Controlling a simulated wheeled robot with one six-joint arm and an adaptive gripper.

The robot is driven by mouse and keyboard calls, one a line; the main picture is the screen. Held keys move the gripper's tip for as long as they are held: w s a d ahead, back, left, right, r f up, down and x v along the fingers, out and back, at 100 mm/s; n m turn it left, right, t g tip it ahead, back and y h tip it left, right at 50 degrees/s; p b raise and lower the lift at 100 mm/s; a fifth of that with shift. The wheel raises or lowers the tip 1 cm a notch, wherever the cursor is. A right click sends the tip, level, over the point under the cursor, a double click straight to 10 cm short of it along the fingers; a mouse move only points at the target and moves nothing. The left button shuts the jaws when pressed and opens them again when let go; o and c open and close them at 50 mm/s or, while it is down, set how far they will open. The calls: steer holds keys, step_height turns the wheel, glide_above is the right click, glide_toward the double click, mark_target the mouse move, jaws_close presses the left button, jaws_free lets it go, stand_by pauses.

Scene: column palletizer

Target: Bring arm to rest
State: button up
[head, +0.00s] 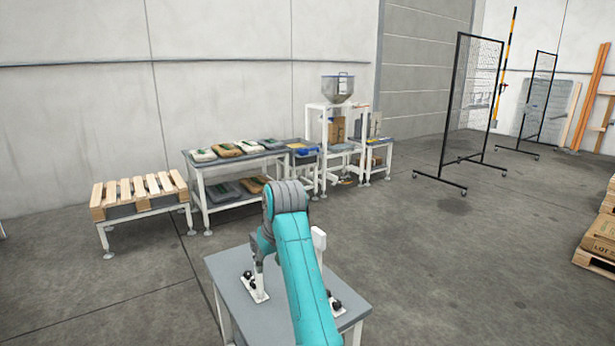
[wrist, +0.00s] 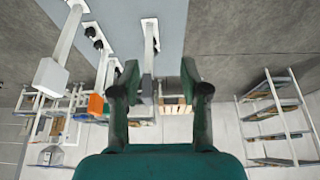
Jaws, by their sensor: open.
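My teal arm (head: 305,275) rises from the bottom of the head view and bends over at a grey elbow. Its far part hangs behind the elbow, above a grey table. My gripper is mostly hidden by the arm in the head view. The grey table (head: 228,268) carries white upright brackets with black knobs. Those brackets (wrist: 150,45) also show in the wrist view, beyond the fingers. I cannot tell the exact gap between gripper and brackets.
A wooden pallet (head: 137,190) lies on a low stand at left. Bags (head: 224,150) lie on a two-level bench (head: 237,162). A hopper (head: 338,88) stands behind. Mesh panels (head: 470,100) and stacked boxes (head: 602,232) are at right. Open floor (head: 450,260) lies between.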

steer(key=s+d+f+m+t, duration=0.1)
steer(key=s+d+f, duration=0.15)
steer(key=f, duration=0.55)
steer(key=s+d+f+t, duration=0.1)
steer(key=s+d+f, duration=0.15)
steer(key=f, duration=0.55)
steer(key=s+d+f+m, duration=0.1)
steer(key=d+f, duration=0.2)
steer(key=f, duration=0.5)
steer(key=s+d+f+m+t, duration=0.1)
steer(key=s+d+f+t, duration=0.1)
steer(key=s+d+f, duration=0.45)
steer(key=s+d+f+t, duration=0.1)
steer(key=s+d+f, duration=0.2)
steer(key=s+f, duration=0.6)
steer(key=s+d+r+m+t+h, duration=0.15)
steer(key=s+d, duration=0.25)
steer(key=s, duration=0.7)
steer(key=s+d+r+m+t, duration=0.1)
steer(key=s+d+r+t, duration=0.15)
steer(key=s, duration=0.95)
steer(key=s+d+r+t, duration=0.1)
steer(key=s+d+r, duration=0.1)
steer(key=s+r, duration=0.6)
steer(key=s+d+r+h, duration=0.1)
steer(key=s+r, duration=0.8)
steer(key=s, duration=0.1)
steer(key=shift+s+d+r+m+t, duration=0.15)
steer(key=shift+d+r+m+t, duration=0.15)
steer(key=shift+d+m+t, duration=0.15)
